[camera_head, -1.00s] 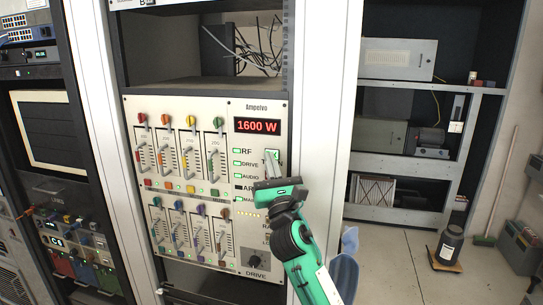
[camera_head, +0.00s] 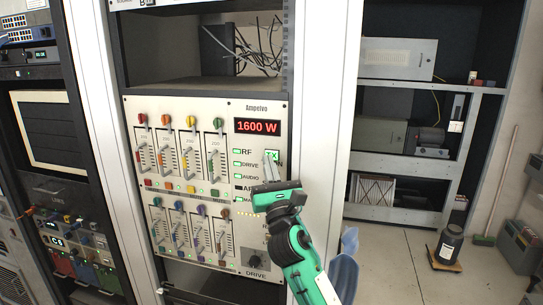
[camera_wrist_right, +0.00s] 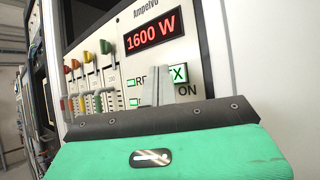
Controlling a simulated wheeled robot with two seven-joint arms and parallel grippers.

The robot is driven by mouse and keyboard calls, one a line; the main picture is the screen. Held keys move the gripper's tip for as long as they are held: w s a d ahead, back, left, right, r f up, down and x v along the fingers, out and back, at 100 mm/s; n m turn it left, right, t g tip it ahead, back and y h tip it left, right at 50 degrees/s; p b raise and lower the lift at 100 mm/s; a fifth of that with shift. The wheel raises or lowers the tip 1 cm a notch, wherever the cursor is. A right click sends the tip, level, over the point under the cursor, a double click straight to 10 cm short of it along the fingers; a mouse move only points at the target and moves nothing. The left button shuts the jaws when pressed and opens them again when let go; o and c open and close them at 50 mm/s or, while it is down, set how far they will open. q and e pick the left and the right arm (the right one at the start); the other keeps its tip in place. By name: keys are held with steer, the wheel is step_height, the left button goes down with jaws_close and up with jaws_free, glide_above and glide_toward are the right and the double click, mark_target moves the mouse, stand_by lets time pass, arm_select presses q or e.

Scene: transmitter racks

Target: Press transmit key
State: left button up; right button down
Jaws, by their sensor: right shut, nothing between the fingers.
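The transmit key is a small square key lit green and marked TX (camera_head: 272,155), on the right side of the Ampelvo panel (camera_head: 228,110), under the red 1600 W display (camera_head: 257,127). In the right wrist view the TX key (camera_wrist_right: 179,73) shows just beyond my fingers, with ON printed below it. My right gripper (camera_head: 268,163) is shut and empty, its fingertips in front of the panel just below and left of the key. The fingers (camera_wrist_right: 172,92) hide part of the RF row. I cannot tell whether they touch the panel. My left gripper is not in view.
Coloured slider levers (camera_head: 180,150) fill the panel's left side. A DRIVE knob (camera_head: 254,260) sits low on it. A white rack post (camera_head: 325,100) stands close to the right of the panel.

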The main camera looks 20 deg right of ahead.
steer(key=s+a, duration=0.1)
steer(key=s+a+p, duration=0.1)
steer(key=s, duration=0.2)
steer(key=shift+s+a, duration=0.1)
steer(key=shift+a, duration=0.3)
stand_by(0.6)
